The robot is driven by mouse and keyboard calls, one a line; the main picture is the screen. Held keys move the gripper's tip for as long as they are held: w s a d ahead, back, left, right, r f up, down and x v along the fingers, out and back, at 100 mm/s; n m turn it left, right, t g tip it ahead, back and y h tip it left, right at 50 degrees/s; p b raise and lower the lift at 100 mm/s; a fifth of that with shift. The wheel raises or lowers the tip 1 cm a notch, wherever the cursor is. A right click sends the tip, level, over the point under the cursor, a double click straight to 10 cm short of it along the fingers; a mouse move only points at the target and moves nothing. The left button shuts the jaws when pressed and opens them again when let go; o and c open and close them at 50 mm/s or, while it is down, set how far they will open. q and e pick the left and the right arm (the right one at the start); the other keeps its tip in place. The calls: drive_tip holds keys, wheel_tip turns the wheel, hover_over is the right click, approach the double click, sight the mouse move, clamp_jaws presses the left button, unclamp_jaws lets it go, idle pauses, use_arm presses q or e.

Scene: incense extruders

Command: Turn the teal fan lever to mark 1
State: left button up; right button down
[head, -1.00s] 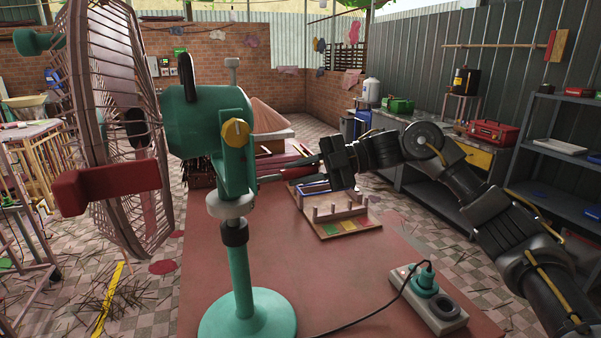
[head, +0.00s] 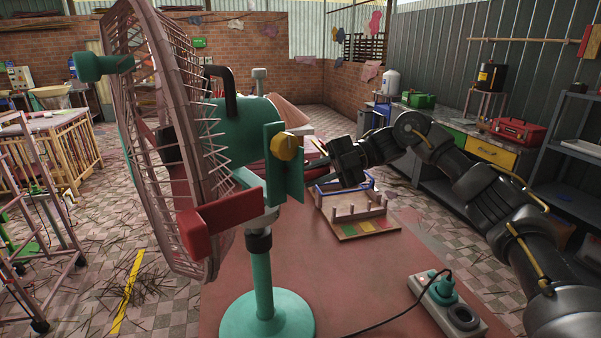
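The teal fan (head: 267,315) stands on the red table, its wire guard (head: 150,140) facing left. A yellow knob (head: 286,147) sits on the teal bracket at the side of its head. I cannot tell which part is the lever, and I see no readable mark 1. My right arm reaches in from the right. Its gripper (head: 318,164) points left, just right of the bracket; its fingertips are partly hidden behind the fan, so its opening is unclear. My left gripper is out of view.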

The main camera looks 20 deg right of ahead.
drive_tip(key=c, duration=1.5)
unclamp_jaws()
drive_tip(key=shift+o, duration=1.2)
drive_tip(key=shift+w, duration=0.2)
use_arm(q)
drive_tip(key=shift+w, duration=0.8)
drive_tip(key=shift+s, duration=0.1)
use_arm(e)
drive_tip(key=shift+d, duration=0.45)
drive_tip(key=v, duration=0.7)
drive_tip(key=shift+d+r, duration=0.1)
drive_tip(key=shift+r, duration=0.2)
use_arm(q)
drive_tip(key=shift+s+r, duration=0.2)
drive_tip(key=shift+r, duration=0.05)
use_arm(e)
drive_tip(key=shift+v, duration=1.3)
